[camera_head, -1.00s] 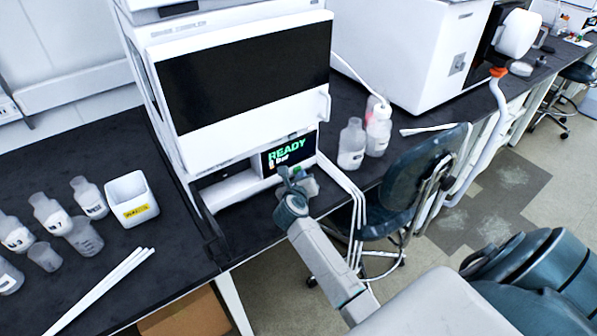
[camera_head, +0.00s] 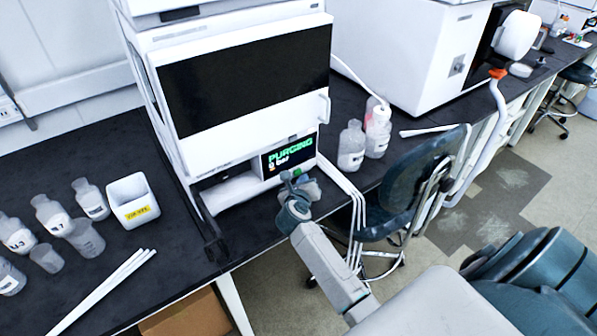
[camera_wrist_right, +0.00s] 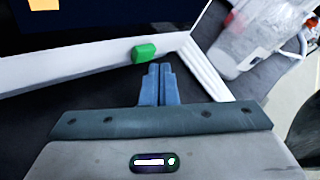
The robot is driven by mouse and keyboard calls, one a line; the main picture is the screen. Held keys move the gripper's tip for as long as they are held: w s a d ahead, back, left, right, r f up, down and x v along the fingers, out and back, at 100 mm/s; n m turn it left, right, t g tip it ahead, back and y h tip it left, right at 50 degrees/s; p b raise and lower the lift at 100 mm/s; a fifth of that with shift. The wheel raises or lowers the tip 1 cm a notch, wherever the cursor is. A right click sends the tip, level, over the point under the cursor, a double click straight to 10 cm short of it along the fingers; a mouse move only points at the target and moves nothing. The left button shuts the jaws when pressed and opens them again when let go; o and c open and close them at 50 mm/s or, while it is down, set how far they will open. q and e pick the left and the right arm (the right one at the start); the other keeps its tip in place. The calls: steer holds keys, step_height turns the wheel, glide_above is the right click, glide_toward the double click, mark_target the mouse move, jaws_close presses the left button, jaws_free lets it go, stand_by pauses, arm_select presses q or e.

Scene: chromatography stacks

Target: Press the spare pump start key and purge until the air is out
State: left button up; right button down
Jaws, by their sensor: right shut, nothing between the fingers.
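The spare pump's screen (camera_head: 289,156) on the white chromatography stack (camera_head: 240,90) reads "PURGING" in green, with a pressure line in bar below it. The green start key (camera_head: 297,172) sits under the screen; it also shows in the right wrist view (camera_wrist_right: 144,53). My right gripper (camera_head: 288,179) is shut and empty, just in front of the stack's lower edge. In the wrist view its closed fingertips (camera_wrist_right: 160,68) are just below and right of the green key, with a small gap in the picture. My left gripper is not in view.
Several labelled bottles (camera_head: 92,199) and a white waste box (camera_head: 133,199) stand on the dark bench at left. White tubes (camera_head: 110,280) lie near its front edge. Bottles (camera_head: 351,147) stand right of the stack. A chair (camera_head: 420,170) is close to my right arm.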

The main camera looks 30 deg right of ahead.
steer(key=shift+s, duration=0.25)
steer(key=s+p, duration=0.1)
steer(key=s, duration=0.2)
steer(key=shift+s+d+r+p, duration=0.1)
steer(key=shift+s+p, duration=0.1)
steer(key=shift+p, duration=0.2)
steer(key=shift+s, duration=0.7)
